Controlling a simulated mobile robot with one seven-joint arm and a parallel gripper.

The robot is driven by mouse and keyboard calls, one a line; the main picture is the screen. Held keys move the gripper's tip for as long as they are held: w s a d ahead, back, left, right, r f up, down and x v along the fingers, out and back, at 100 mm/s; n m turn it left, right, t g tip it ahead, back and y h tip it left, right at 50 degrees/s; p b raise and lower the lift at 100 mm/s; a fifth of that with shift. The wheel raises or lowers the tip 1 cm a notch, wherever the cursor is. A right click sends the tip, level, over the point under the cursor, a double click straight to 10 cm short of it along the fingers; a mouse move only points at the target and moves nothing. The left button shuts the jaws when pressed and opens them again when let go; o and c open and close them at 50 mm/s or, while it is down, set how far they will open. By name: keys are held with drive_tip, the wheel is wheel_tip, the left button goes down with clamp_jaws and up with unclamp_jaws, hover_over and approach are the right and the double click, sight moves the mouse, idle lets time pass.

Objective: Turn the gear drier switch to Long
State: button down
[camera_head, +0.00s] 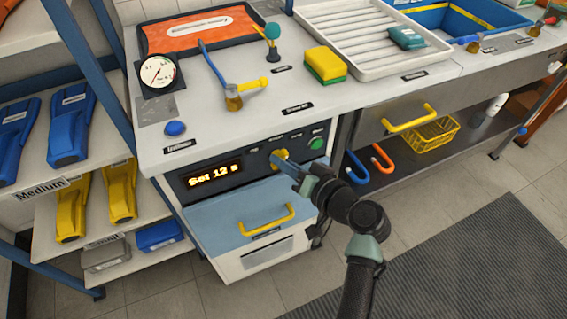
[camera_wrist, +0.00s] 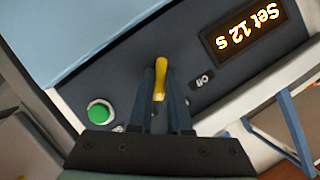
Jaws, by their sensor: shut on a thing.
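The gear drier's dark control panel (camera_head: 215,171) is on the front of the white bench, with a lit display (camera_head: 214,174) reading "Set 12 s". The yellow switch (camera_head: 279,157) sits right of the display, with small labels above it, one reading "Off" at its left. My gripper (camera_head: 283,160) reaches it from the front right. In the wrist view the two fingers (camera_wrist: 160,92) are shut on the yellow switch (camera_wrist: 160,78), one on each side. The fingers partly hide the switch and the labels around it. The display (camera_wrist: 251,28) appears upside down and tilted there.
A green button (camera_head: 317,143) is right of the switch and shows in the wrist view (camera_wrist: 101,112). Below the panel is a blue drawer with a yellow handle (camera_head: 255,228). A sponge (camera_head: 325,65), gauge (camera_head: 158,72) and white tray (camera_head: 372,60) stand on the bench above.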

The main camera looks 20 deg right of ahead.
drive_tip(key=shift+f+m+y, duration=0.1)
drive_tip(key=shift+m+y, duration=0.5)
drive_tip(key=shift+m, duration=0.2)
drive_tip(key=shift+b, duration=0.3)
drive_tip(key=c, duration=0.9)
unclamp_jaws()
drive_tip(key=shift+o, duration=0.2)
drive_tip(key=p+v, duration=0.1)
drive_tip(key=v, duration=1.2)
drive_tip(key=shift+p, duration=0.4)
drive_tip(key=shift+f, duration=0.1)
